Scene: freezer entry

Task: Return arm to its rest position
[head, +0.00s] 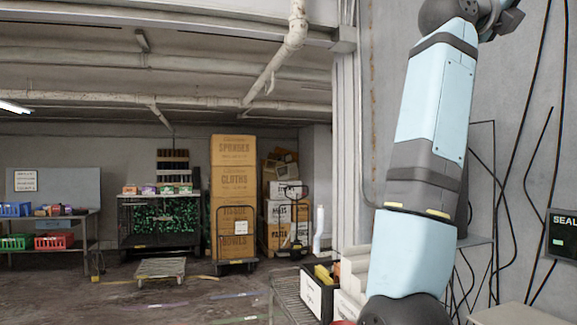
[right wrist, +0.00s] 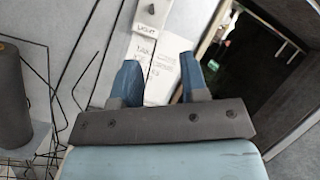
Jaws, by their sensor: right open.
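In the head view my right arm (head: 432,110) stands raised at the right, light blue and grey. It bends at a dark joint near the top edge, and its far end runs toward the top right. In the right wrist view my right gripper (right wrist: 158,72) has two blue fingers set well apart, with nothing between them. Behind the fingers is a pale panel with a white handwritten label (right wrist: 158,50). I cannot tell how far the panel is from the fingertips. My left gripper is not in view.
A grey wall with hanging cables (head: 535,90) stands close behind my right arm. A dark "SEAL" display (head: 562,234) is at the right edge. A wire rack (right wrist: 48,85) shows at the wrist view's left. Stacked boxes (head: 234,185) stand far back; the floor at left centre is mostly open.

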